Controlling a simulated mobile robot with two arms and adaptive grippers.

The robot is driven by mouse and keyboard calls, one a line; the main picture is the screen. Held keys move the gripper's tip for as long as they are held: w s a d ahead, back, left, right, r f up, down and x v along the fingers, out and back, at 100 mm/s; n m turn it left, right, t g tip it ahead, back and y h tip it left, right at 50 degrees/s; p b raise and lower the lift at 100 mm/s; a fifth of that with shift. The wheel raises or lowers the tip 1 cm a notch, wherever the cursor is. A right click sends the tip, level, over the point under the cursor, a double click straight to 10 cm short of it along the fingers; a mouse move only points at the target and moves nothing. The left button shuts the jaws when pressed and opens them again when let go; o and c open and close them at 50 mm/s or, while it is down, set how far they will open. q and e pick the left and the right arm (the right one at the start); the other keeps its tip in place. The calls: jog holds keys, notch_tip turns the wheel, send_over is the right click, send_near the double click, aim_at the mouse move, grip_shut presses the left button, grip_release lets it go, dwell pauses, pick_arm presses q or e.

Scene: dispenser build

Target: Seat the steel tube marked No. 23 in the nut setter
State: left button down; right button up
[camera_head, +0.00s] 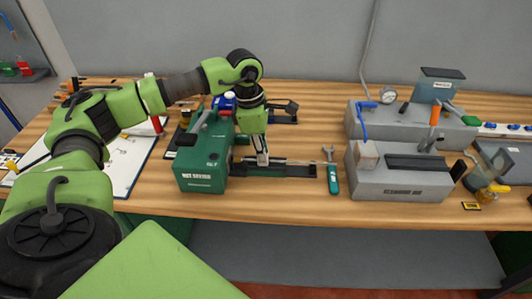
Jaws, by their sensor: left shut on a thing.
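The nut setter (203,172) is a green box-shaped machine with lettering on its front, left of centre on the wooden bench. A dark tray or rail (292,171) extends from its right side. A thin steel tube (290,161) lies level along that rail, right of the nut setter. My left gripper (262,159) points down over the rail and is shut on the tube. The jaws hide part of the tube, and its left end is not clear. Its No. 23 mark is too small to read. My right gripper is not in view.
A green-handled wrench (333,178) lies right of the rail. A white board (120,160) lies at left. Bench between rail and grey machine is mostly clear.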

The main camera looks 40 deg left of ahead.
aim_at(256, 159)
pick_arm(q)
jog(key=shift+s+a, duration=0.45)
jog(key=shift+a, duration=0.35)
jog(key=c, duration=1.6)
grip_release()
jog(key=shift+r+p, duration=2.1)
jog(key=shift+r, duration=1.45)
jog(key=shift+f, duration=0.1)
